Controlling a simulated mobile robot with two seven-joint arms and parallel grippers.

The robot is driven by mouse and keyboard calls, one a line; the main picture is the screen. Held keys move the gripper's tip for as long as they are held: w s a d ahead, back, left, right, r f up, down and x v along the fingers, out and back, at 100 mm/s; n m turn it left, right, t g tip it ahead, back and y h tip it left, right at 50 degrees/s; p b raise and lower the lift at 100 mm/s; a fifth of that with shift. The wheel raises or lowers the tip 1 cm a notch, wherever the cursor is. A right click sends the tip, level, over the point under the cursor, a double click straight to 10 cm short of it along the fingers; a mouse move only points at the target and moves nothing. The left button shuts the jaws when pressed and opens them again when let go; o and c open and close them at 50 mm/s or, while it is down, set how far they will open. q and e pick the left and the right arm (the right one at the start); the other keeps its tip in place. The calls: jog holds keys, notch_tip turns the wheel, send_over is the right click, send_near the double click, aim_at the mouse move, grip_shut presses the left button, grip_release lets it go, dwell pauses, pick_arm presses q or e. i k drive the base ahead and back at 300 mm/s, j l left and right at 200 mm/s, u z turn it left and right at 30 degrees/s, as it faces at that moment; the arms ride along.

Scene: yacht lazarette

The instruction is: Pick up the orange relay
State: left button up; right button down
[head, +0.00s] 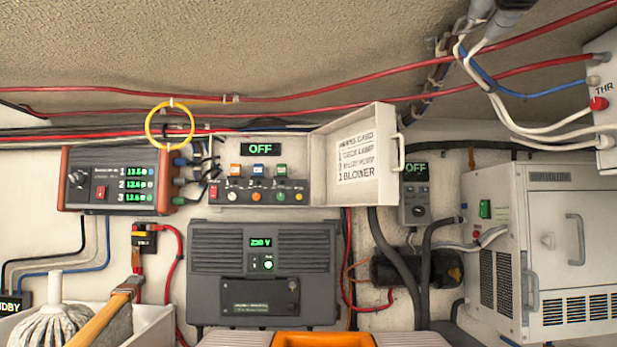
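The orange relay (235,170) appears as a small orange-topped block at the left of a row in an open white panel box (215,143) on the back wall. A blue-topped block (257,170) and a green-topped block (281,170) sit to its right in the same row. Below them are several coloured knobs or buttons on a dark strip. A display reading OFF (261,149) is above the row. Neither of my grippers is in view.
The box's white lid (357,155) stands open to the right. A yellow cable loop (170,126) hangs at its upper left. A grey unit (262,260) is below. A white bin (155,325) holding a mop and hammer, and an orange handle (322,339), are in front.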

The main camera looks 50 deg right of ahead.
aim_at(235, 168)
jog(key=i+z, duration=0.1)
jog(key=z, duration=0.75)
jog(key=i+j+z, duration=0.1)
jog(key=z, duration=0.35)
jog(key=i+j+z, duration=0.1)
jog(key=z, duration=0.75)
jog(key=j, duration=0.1)
